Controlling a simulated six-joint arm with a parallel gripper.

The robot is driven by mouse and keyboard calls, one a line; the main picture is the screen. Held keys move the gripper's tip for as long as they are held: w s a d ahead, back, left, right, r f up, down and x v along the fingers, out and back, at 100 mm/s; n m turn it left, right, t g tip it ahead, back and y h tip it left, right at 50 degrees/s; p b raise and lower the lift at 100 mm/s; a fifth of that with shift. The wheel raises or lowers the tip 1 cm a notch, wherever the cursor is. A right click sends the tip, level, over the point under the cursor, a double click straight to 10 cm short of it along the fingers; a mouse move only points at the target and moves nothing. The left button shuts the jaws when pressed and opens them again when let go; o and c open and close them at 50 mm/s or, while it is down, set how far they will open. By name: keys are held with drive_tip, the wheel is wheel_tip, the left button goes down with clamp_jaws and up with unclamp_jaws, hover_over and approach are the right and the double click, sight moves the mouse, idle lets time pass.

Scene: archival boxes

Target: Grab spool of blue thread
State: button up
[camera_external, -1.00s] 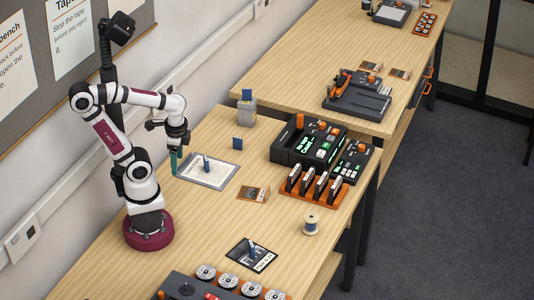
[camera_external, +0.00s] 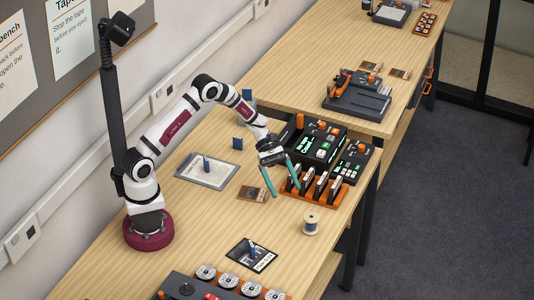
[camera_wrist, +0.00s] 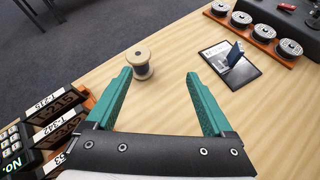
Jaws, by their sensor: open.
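The spool of blue thread (camera_external: 311,224) stands upright on the wooden table in the external view, near the table's right edge. In the wrist view the spool (camera_wrist: 139,63) is beyond my fingertips, nearer the left finger, with pale wooden ends and a dark blue band. My gripper (camera_external: 282,181) is open and empty, with teal fingers pointing down. It is above the table, up and left of the spool in the external view. In the wrist view the open fingers of my gripper (camera_wrist: 160,75) show with bare table between them.
An orange rack of cassettes (camera_external: 314,189) stands close to my gripper, beside a black device (camera_external: 300,143). A dark card with a blue item (camera_external: 250,255) lies in front. A rack of reels (camera_external: 228,281) is at the near edge. Bare table surrounds the spool.

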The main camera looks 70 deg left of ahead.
sight(314, 225)
drive_tip(key=w+f+n, duration=0.1)
drive_tip(key=w+f+n+t, duration=0.1)
drive_tip(key=f, duration=0.1)
drive_tip(key=shift+w+a+h, duration=0.15)
drive_tip(key=shift+w+h, duration=0.1)
drive_tip(key=shift+h, duration=0.05)
drive_tip(key=x, duration=1)
drive_tip(key=w+x, duration=0.1)
drive_tip(key=x, duration=0.4)
drive_tip(key=shift+w+r, duration=0.1)
drive_tip(key=shift+r, duration=0.05)
drive_tip(key=c, duration=1.3)
drive_tip(key=shift+o, duration=0.2)
drive_tip(key=shift+r, duration=0.1)
